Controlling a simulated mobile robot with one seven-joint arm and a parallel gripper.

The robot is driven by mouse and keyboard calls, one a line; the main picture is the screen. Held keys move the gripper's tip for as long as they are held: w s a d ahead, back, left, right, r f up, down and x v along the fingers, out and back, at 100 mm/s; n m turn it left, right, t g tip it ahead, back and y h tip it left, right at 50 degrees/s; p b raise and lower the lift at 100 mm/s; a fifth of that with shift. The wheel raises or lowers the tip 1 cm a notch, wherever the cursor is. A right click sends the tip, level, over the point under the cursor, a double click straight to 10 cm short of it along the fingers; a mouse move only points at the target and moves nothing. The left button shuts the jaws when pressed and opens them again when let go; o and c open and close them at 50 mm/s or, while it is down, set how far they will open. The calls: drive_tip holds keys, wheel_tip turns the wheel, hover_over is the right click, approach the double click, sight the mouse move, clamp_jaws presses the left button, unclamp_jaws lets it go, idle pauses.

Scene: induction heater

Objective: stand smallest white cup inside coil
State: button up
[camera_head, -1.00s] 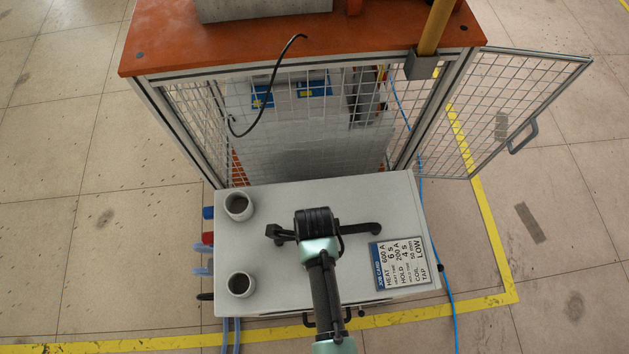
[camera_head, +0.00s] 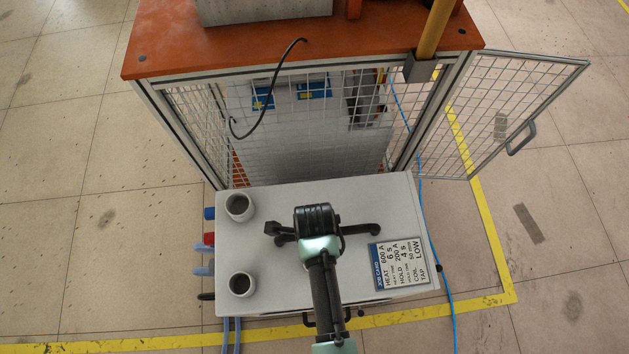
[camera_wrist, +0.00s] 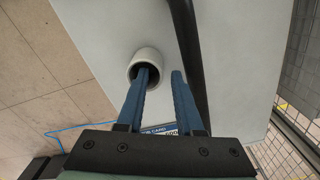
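Two white cups stand upright on the left of the grey box top in the head view: a far one (camera_head: 239,207) and a near one (camera_head: 241,283), which looks slightly smaller. The wrist view shows one white cup (camera_wrist: 146,64), which I cannot match to the head view; it may be hidden there by my arm. My gripper (camera_wrist: 162,72) has two blue fingers, apart, pointing down. One fingertip overlaps the cup's dark mouth, the other is outside its right wall; contact is unclear. In the head view my gripper's tips are hidden beneath my wrist. I cannot identify the coil.
The grey box (camera_head: 390,205) carries a job card (camera_head: 403,263) at its right. A dark bar (camera_wrist: 188,45) runs beside the cup. Behind stand a mesh cage, an orange table top (camera_head: 220,45), a hanging black cable (camera_head: 270,85) and an open mesh door (camera_head: 500,110).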

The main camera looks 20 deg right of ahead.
wheel_tip(320, 180, up, 10)
drive_tip(key=f+p, duration=0.1)
drive_tip(key=p, duration=0.1)
drive_tip(key=w+r+n+t+h, duration=0.1)
drive_tip(key=w+r+n+t, duration=0.6)
drive_tip(key=w+r, duration=0.85)
drive_tip(key=w+a+r+n+t, duration=0.1)
drive_tip(key=w+r+n+t, duration=0.2)
drive_tip(key=r, duration=0.5)
drive_tip(key=w+r+n+t, duration=0.2)
drive_tip(key=w+r+t, duration=0.15)
drive_tip(key=r, duration=0.45)
drive_tip(key=s+a+r+n+t, duration=0.15)
drive_tip(key=r+n+t, duration=0.25)
drive_tip(key=r, duration=0.8)
drive_tip(key=a+r+n+t, duration=0.2)
drive_tip(key=r+n+t, duration=0.1)
drive_tip(key=r, duration=1)
drive_tip(key=s+a+r+n+t, duration=0.1)
drive_tip(key=s+r+n+t, duration=0.2)
drive_tip(key=s+r, duration=0.3)
drive_tip(key=s+a+r+n+t+y, duration=0.1)
drive_tip(key=s+a+r+n+t, duration=0.1)
drive_tip(key=r, duration=0.8)
drive_tip(key=s+n+t, duration=0.1)
drive_tip(key=s+t, duration=0.1)
drive_tip(key=s, duration=0.1)
drive_tip(key=shift+s+r+n, duration=0.2)
drive_tip(key=shift+s+n, duration=0.2)
